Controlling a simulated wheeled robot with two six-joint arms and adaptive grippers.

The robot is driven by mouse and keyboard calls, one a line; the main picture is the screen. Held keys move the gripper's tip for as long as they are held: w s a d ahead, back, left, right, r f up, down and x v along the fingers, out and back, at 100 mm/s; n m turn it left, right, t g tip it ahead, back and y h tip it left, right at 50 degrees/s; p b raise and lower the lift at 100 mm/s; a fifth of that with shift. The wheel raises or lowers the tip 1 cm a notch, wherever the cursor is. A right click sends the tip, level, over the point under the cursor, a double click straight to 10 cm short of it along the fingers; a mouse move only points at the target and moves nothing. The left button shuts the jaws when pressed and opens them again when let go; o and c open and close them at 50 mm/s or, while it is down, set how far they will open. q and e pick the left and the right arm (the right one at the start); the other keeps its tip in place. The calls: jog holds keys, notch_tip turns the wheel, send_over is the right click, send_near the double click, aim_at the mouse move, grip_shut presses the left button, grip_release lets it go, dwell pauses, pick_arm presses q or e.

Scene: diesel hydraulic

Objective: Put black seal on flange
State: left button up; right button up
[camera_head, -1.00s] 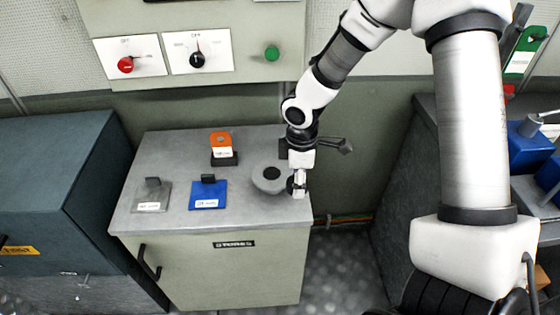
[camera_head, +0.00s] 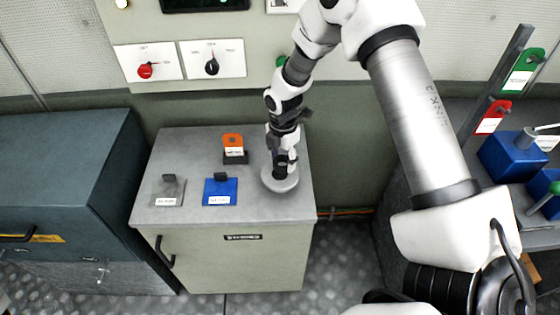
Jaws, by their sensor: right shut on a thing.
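The round grey flange (camera_head: 281,184) lies on the grey cabinet top, near its right side. My right gripper (camera_head: 282,168) points down right over the flange and covers its middle. It is shut on a small dark thing, taken to be the black seal (camera_head: 280,160), mostly hidden by the fingers. I cannot tell whether the seal touches the flange. My left gripper is not in view.
On the cabinet (camera_head: 232,250) stand an orange labelled block (camera_head: 232,142), a blue labelled plate (camera_head: 221,191) and a grey labelled plate (camera_head: 168,190). A dark blue-grey box (camera_head: 65,180) is at left. A wall panel has a red knob (camera_head: 145,71) and black knob (camera_head: 211,67).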

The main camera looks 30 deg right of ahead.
jog(key=shift+w+a+f, duration=0.15)
jog(key=shift+w+a, duration=0.05)
jog(key=shift+w, duration=0.2)
notch_tip(320, 180, down, 3)
jog(key=shift+a+r+p, duration=0.1)
jog(key=shift+r+p, duration=0.1)
jog(key=shift+p, duration=0.55)
jog(key=shift+f, duration=0.5)
jog(key=o, duration=0.8)
